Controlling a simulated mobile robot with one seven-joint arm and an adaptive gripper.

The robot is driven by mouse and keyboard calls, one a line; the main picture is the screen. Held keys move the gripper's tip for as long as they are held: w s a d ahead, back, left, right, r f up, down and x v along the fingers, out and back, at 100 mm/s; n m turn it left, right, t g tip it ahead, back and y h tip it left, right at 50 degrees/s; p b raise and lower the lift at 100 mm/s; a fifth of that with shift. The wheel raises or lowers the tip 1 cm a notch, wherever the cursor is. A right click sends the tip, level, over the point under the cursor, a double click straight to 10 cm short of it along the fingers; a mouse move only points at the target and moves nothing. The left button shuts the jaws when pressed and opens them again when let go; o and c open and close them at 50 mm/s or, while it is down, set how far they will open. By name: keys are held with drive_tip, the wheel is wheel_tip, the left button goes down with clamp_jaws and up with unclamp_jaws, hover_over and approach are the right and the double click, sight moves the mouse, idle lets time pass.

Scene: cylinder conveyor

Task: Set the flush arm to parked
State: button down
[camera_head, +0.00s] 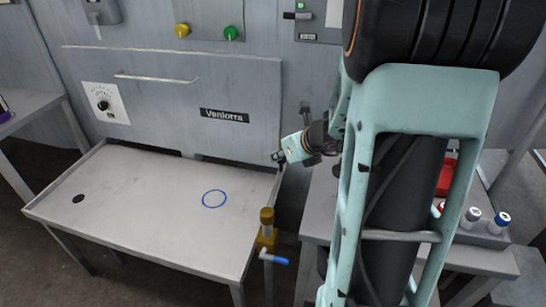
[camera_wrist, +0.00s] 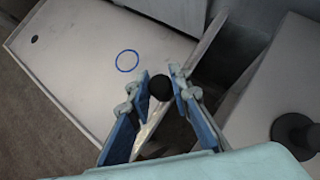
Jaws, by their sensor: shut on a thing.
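My gripper (camera_head: 280,157) is at the right edge of the metal table, near its back corner. In the wrist view its blue fingers (camera_wrist: 161,88) are closed around a black ball knob (camera_wrist: 160,88). A pale shaft (camera_wrist: 150,128) runs from the knob down between the fingers. This looks like a lever, likely the flush arm; no label on it is readable. In the head view the knob is mostly hidden by the gripper. I cannot tell the lever's set position.
The table (camera_head: 130,185) bears a blue ring (camera_head: 214,198) and a black spot (camera_head: 78,198). A brass valve with a blue handle (camera_head: 274,258) sits at its right front. A panel marked Venlorra (camera_head: 224,116) stands behind. A side table with capped bottles (camera_head: 470,218) is right.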

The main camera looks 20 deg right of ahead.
drive_tip(key=shift+s+d, duration=0.2)
drive_tip(key=shift+d, duration=0.05)
idle(0.3)
drive_tip(key=c, duration=1.7)
unclamp_jaws()
drive_tip(key=shift+d, duration=0.1)
drive_tip(key=shift+c, duration=0.2)
drive_tip(key=v, duration=0.7)
drive_tip(key=shift+s+r, duration=0.15)
drive_tip(key=shift+s, duration=0.1)
